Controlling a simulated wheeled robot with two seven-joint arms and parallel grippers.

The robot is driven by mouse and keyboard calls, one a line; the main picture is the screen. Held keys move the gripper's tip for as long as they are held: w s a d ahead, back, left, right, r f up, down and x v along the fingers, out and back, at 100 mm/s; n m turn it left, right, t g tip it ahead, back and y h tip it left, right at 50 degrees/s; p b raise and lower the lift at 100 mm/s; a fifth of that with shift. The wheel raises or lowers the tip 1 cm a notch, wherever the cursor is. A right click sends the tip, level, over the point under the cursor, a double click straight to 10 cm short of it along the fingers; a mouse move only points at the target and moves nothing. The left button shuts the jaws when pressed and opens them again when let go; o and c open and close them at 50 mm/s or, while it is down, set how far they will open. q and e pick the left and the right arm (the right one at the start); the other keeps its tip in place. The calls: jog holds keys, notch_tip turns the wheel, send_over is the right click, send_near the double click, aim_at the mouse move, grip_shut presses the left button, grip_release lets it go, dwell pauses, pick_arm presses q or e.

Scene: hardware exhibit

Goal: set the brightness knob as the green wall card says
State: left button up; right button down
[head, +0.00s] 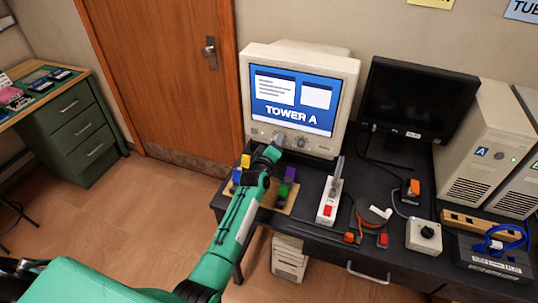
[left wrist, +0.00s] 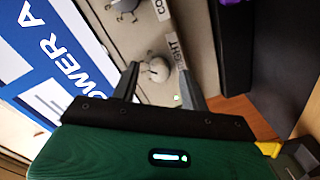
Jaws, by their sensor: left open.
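The beige CRT monitor (head: 346,95) shows "TOWER A" on its screen. In the left wrist view, a round grey knob (left wrist: 156,70) sits beside the label "BRIGHT" (left wrist: 176,48) on the monitor's lower bezel. My left gripper (head: 278,140) is at this bezel, and it also shows in the left wrist view (left wrist: 160,78). It is open, with one finger on each side of the knob; I cannot tell whether they touch it. A second knob (left wrist: 124,6) is partly in view near a label starting "CO". No green card is in view. My right gripper is not in view.
On the dark desk, a wooden board (head: 279,199) with coloured blocks lies under my left arm. A white power strip (head: 329,202) stands to its right. A black monitor (head: 416,100) and beige towers (head: 487,135) stand further right. A yellow card (head: 432,3) hangs above.

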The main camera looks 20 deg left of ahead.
pick_arm(q)
jog(key=s+b, duration=0.2)
jog(key=s, duration=1.1)
jog(key=shift+s+r, duration=0.15)
jog(key=shift+r, duration=0.1)
jog(key=shift+a, duration=0.15)
jog(key=s+f+m+g, duration=0.3)
jog(key=s+m+g, duration=0.4)
jog(key=s, duration=1.1)
jog(key=s+f+m+g, duration=0.4)
jog(key=s+m+g, duration=0.25)
jog(key=s, duration=1.25)
notch_tip(320, 180, down, 31)
jog(key=g, duration=0.2)
jog(key=s+a+f, duration=0.2)
jog(key=s+f, duration=0.7)
jog(key=s+a+f, duration=0.1)
jog(key=s+f, duration=0.9)
jog(key=shift+a+g, duration=0.4)
jog(key=shift+g, duration=0.05)
